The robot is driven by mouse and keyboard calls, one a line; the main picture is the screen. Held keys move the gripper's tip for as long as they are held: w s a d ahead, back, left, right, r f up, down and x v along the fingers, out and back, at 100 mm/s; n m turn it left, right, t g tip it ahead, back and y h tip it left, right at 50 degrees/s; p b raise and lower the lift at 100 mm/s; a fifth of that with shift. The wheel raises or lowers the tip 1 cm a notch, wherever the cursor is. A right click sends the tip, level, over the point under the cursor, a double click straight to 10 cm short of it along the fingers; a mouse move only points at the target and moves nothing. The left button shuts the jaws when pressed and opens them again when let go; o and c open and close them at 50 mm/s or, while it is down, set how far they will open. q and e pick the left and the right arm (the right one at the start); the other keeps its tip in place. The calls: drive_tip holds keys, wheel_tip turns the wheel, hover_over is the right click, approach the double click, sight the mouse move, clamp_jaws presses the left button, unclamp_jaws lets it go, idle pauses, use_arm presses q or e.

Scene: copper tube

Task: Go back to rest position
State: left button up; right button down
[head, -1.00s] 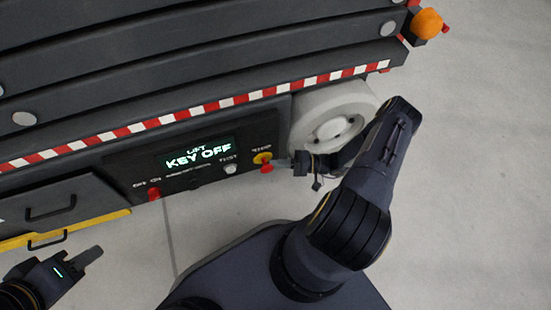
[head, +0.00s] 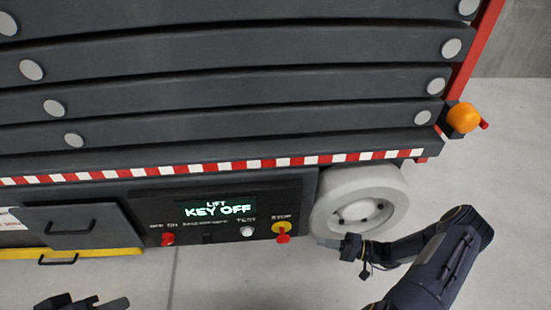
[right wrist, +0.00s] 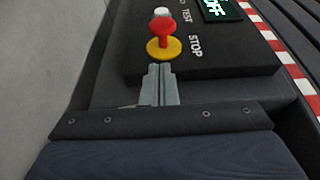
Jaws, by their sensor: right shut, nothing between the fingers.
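My right gripper (head: 326,243) is shut and empty, just right of the red stop button (head: 283,238) on its yellow base. In the right wrist view the shut fingers (right wrist: 158,75) point towards the stop button (right wrist: 161,30), which stands just beyond the tips. A gap to the button shows in the head view. My left gripper (head: 112,304) is cut off by the bottom edge at the lower left, below the panel. Whether it is open or shut is unclear.
The dark lift's control panel (head: 213,228) reads KEY OFF, with a red switch (head: 168,239) and a white test button (head: 247,231). A pale wheel (head: 385,193), a drawer (head: 75,225) and a yellow step (head: 105,253) flank it. Grey floor (head: 230,285) in front is clear.

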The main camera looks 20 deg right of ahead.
drive_tip(key=s+a+r+n+g+h+p, duration=0.1)
drive_tip(key=a+r+n+g+h, duration=0.15)
drive_tip(key=r, duration=0.55)
drive_tip(key=a+r+n+g+h, duration=0.1)
drive_tip(key=r+g, duration=0.2)
drive_tip(key=r, duration=0.6)
drive_tip(key=s+a+r+n+g+h+p, duration=0.1)
drive_tip(key=a+r+n+g, duration=0.15)
drive_tip(key=r, duration=0.55)
drive_tip(key=s+a+r+m+t+h+p, duration=0.1)
drive_tip(key=s+a+r+t+h, duration=0.15)
drive_tip(key=s+r, duration=0.45)
drive_tip(key=s+a+r+t+h, duration=0.2)
drive_tip(key=s+r+h, duration=0.2)
drive_tip(key=s+r, duration=0.3)
wheel_tip(320, 180, up, 37)
drive_tip(key=p, duration=3.8)
drive_tip(key=shift+s+d, duration=0.15)
drive_tip(key=shift+s, duration=0.2)
drive_tip(key=shift+g, duration=0.25)
